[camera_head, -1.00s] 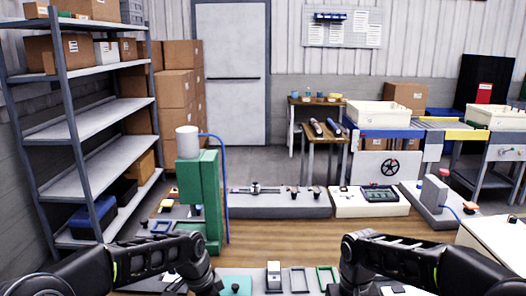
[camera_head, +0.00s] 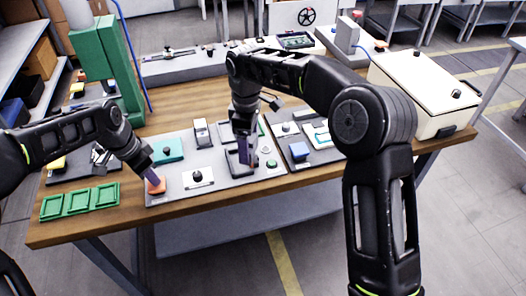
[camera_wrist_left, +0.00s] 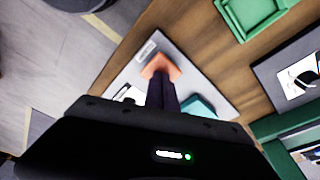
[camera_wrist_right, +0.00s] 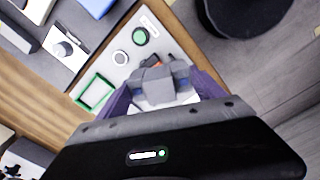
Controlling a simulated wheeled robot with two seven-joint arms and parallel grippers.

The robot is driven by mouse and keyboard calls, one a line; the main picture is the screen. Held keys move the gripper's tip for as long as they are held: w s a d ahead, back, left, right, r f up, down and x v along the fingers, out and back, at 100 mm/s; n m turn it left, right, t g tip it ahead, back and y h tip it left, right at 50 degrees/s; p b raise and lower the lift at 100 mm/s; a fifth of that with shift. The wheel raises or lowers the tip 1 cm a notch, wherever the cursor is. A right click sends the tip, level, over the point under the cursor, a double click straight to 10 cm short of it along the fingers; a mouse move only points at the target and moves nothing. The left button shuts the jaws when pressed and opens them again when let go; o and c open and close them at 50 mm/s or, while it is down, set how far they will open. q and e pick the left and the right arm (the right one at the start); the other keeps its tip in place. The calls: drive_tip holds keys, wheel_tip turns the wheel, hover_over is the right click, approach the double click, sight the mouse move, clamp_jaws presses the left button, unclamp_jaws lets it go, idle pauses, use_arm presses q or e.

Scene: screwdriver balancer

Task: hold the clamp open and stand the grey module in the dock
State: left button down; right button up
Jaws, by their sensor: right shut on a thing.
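My left gripper (camera_head: 151,176) is shut and empty. Its fingertips come down onto an orange pad (camera_head: 157,187) at the board's front left corner. The left wrist view also shows the orange pad (camera_wrist_left: 160,67) at the tips; they seem to touch it. My right gripper (camera_head: 243,148) points down over the board's right part. In the right wrist view it is shut on a grey block (camera_wrist_right: 163,82), which looks like the grey module. A dark-rimmed grey holder (camera_head: 236,165), which may be the dock, lies under it. The gripper partly hides both, so I cannot tell whether they touch.
The grey board (camera_head: 220,180) also carries a teal block (camera_head: 167,150), a black knob (camera_head: 197,177), a grey upright piece (camera_head: 201,131) and a green button (camera_head: 271,163). Green trays (camera_head: 78,202) lie left. A second board (camera_head: 300,165) is at right.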

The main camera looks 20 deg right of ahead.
drive_tip(key=a+n, duration=0.1)
drive_tip(key=n, duration=0.1)
drive_tip(key=w+a+n, duration=0.1)
drive_tip(key=n, duration=0.1)
drive_tip(key=w+r+n, duration=0.1)
drive_tip(key=shift+w+a+r+n, duration=0.1)
drive_tip(key=shift+a+n, duration=0.3)
use_arm(q)
drive_tip(key=shift+f, duration=0.1)
use_arm(e)
drive_tip(key=shift+f, duration=2.05)
drive_tip(key=shift+f, duration=1.35)
drive_tip(key=o, duration=1.5)
